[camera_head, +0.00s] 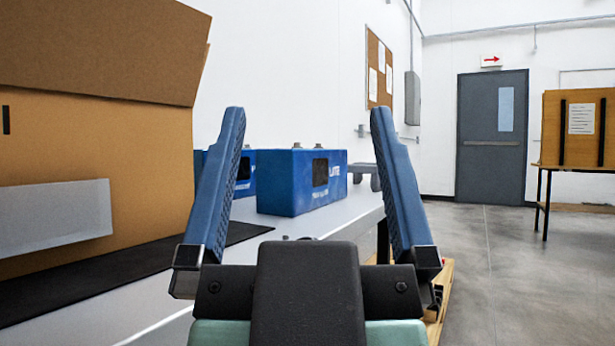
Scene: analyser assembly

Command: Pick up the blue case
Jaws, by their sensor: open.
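A blue case (288,182) stands upright on the light grey bench, ahead of my gripper and seen between its fingers. It is box-shaped, with a dark window, white lettering and small knobs on top. A second blue case (246,176) stands behind it to the left, partly hidden by my left finger and the nearer case. My gripper (308,110) is open and empty, its two blue ribbed fingers spread wide. The fingers frame the nearer case in the picture, but I cannot tell the exact distance; no contact shows.
A large cardboard box (100,140) stands close on the left, on a black mat (110,275). The bench (345,212) runs away from me. A grey object (364,175) sits beyond the case. Open floor (480,260) lies right, with a wooden stand (575,130) farther back.

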